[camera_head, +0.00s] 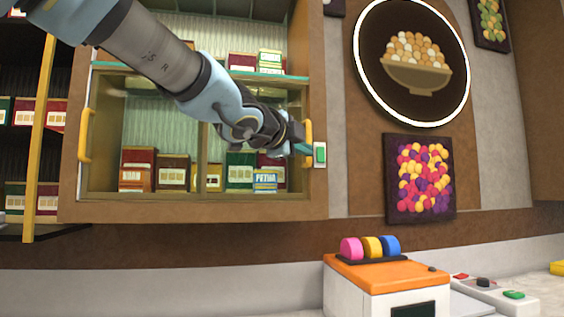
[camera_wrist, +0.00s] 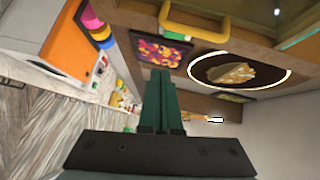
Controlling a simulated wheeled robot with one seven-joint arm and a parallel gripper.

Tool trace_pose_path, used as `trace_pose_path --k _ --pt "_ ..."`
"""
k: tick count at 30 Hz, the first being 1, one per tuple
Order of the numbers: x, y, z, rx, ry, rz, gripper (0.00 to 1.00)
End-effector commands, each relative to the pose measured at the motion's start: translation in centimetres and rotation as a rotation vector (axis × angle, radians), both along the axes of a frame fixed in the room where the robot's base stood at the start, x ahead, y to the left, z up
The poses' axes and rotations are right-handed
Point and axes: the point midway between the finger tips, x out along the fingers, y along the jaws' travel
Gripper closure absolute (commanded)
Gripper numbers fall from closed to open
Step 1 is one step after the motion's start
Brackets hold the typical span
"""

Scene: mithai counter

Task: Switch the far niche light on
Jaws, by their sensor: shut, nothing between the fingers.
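A small switch (camera_head: 320,154) with a green rocker on a pale plate is on the right side of the wooden wall cabinet (camera_head: 200,208). My gripper (camera_head: 304,149) is shut and empty, its tips just left of the switch and close to it; I cannot tell whether they touch. In the wrist view the two dark green fingers (camera_wrist: 161,88) lie together with nothing between them. Which niche the switch belongs to is not shown.
The cabinet has yellow handles (camera_head: 85,135) and holds several boxes (camera_head: 138,168). A round picture with a bright rim (camera_head: 412,62) and a candy picture (camera_head: 420,178) hang to the right. An orange-topped machine (camera_head: 385,272) stands on the counter below.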

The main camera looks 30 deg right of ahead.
Motion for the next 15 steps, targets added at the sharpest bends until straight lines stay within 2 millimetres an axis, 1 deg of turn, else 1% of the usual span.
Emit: trace_pose_path --k 1,4,12,15 --pt "-0.73 -0.35 0.55 -0.004 -0.021 -0.019 1.0" --pt "-1.25 -0.58 1.01 -0.006 -0.038 -0.033 1.0" --pt "-1.15 -0.56 0.97 -0.006 -0.036 -0.031 1.0" --pt "-0.98 -0.89 0.9 -0.006 -0.036 -0.03 1.0"
